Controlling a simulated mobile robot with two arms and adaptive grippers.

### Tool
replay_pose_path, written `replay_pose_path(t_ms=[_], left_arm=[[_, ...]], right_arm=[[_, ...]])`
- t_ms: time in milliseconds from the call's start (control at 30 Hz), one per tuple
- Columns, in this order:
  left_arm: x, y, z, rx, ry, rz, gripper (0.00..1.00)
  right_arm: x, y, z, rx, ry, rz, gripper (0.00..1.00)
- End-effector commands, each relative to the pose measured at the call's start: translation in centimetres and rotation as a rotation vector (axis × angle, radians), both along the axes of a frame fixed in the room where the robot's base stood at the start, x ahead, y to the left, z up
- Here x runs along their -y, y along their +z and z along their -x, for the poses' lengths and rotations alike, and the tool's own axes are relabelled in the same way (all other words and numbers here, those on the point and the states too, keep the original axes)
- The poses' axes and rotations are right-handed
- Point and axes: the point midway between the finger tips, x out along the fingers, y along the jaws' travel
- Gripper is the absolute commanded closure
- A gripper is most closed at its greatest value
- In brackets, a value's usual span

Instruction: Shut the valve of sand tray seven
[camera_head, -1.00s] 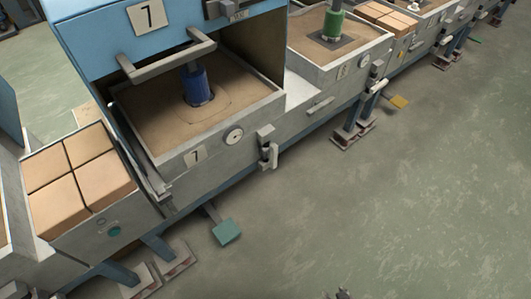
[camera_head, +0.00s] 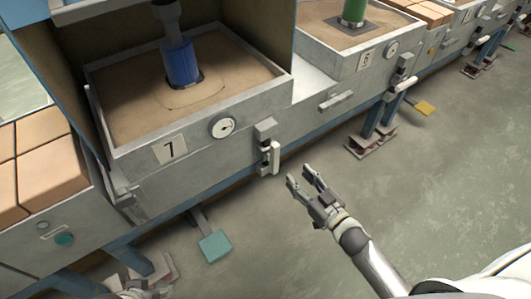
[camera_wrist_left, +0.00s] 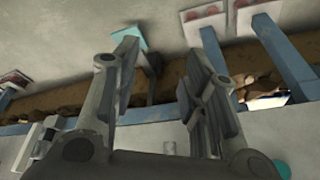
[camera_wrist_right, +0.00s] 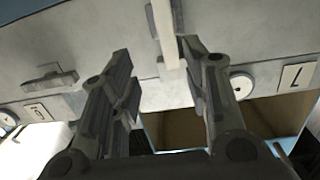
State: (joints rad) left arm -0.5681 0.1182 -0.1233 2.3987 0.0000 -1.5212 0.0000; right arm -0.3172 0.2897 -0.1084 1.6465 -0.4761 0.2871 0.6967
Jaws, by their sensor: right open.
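Sand tray seven (camera_head: 128,162) holds brown sand with a blue cylinder (camera_head: 180,62) standing in it. Its number plate (camera_head: 170,149) and round gauge (camera_head: 222,127) are on the front. The valve (camera_head: 270,157), a pale lever hanging upright from a grey bracket, sits right of the gauge. My right gripper (camera_head: 299,175) is open and empty, to the right of the valve and apart from it. In the right wrist view the pale lever (camera_wrist_right: 163,30) shows beyond and between the open fingers (camera_wrist_right: 157,55). My left gripper (camera_wrist_left: 165,50) is open and empty in the left wrist view.
A teal pedal (camera_head: 215,246) sticks out below the tray. Tray six (camera_head: 365,58), with a green cylinder (camera_head: 353,12), stands to the right, with a yellow pedal (camera_head: 425,107) below. Brown blocks (camera_head: 45,180) lie at left. The floor at right is clear.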

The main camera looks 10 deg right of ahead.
Motion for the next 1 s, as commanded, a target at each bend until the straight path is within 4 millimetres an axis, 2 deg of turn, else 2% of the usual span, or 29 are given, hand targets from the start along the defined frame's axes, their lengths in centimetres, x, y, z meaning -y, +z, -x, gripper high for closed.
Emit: replay_pose_path(t_ms=[167, 333, 700, 1000], left_arm=[[-0.1, 1.2, 0.6, 0.009, 0.001, 0.000, 0.60], [-0.1, 1.2, 0.6, 0.010, 0.001, 0.000, 0.60], [-0.1, 0.0, 0.6, 0.010, 0.001, 0.000, 0.60], [0.0, -0.3, 0.2, 0.029, 0.000, 0.003, 0.60]], right_arm=[[-0.6, 1.4, -0.3, 0.050, 0.028, -0.014, 0.57], [-1.1, 1.7, -1.4, 0.057, 0.032, -0.015, 0.57], [-3.2, 1.6, -7.4, 0.055, 0.030, -0.015, 0.57], [-4.2, 1.6, -10.1, 0.053, 0.029, -0.015, 0.57]])
